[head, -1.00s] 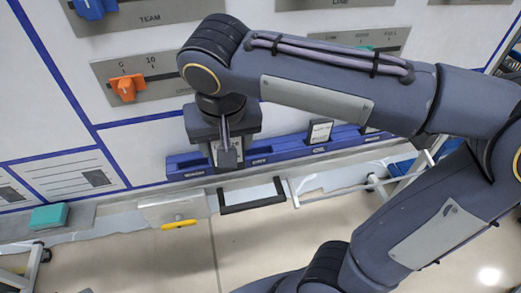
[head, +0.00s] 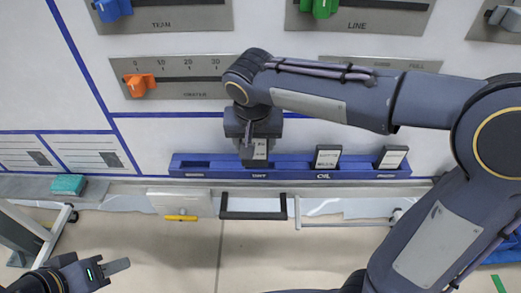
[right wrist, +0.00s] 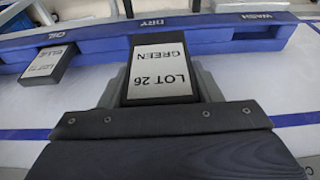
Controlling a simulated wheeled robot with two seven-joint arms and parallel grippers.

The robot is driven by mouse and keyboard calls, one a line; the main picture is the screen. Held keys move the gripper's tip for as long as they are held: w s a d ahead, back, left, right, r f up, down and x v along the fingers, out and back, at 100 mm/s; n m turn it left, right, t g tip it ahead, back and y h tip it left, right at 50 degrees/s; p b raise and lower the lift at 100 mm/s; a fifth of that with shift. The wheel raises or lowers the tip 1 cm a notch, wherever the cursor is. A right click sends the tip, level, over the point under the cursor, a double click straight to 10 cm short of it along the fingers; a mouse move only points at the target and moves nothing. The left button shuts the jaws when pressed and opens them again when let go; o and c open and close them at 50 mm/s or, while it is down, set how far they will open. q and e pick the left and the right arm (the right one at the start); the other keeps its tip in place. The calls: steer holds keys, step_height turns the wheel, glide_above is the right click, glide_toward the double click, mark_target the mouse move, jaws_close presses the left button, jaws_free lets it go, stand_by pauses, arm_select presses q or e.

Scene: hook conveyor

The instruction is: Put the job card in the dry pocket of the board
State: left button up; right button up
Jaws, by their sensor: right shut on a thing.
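The job card (right wrist: 160,70) is black with a white label reading LOT 26 GREEN. My right gripper (right wrist: 160,92) is shut on it, with a grey finger on each side. In the head view the card (head: 259,150) stands upright under my right gripper, at the DRY section of the blue rail (head: 225,164) on the board. Its lower end is at the rail's upper edge; I cannot tell whether it is inside the pocket. The DRY label (right wrist: 152,22) is just beyond the card in the right wrist view. My left gripper (head: 118,267) is low at the left, far from the board; its opening is unclear.
Black cards stand in the rail's OIL pocket (head: 327,157) and in the rightmost pocket (head: 391,158). The WASH end of the rail is empty. An orange slider (head: 138,86) is above left.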

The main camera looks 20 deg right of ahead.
mark_target(260, 153)
steer(key=f, duration=0.1)
steer(key=w+d+f, duration=0.1)
steer(key=w+f, duration=0.1)
steer(key=shift+w+d+f, duration=0.1)
steer(key=shift+d+f, duration=0.1)
steer(key=shift+d, duration=0.1)
steer(key=x, duration=0.2)
steer(key=shift+f, duration=0.8)
steer(key=shift+f, duration=0.25)
steer(key=o, duration=1)
steer(key=shift+r, duration=0.1)
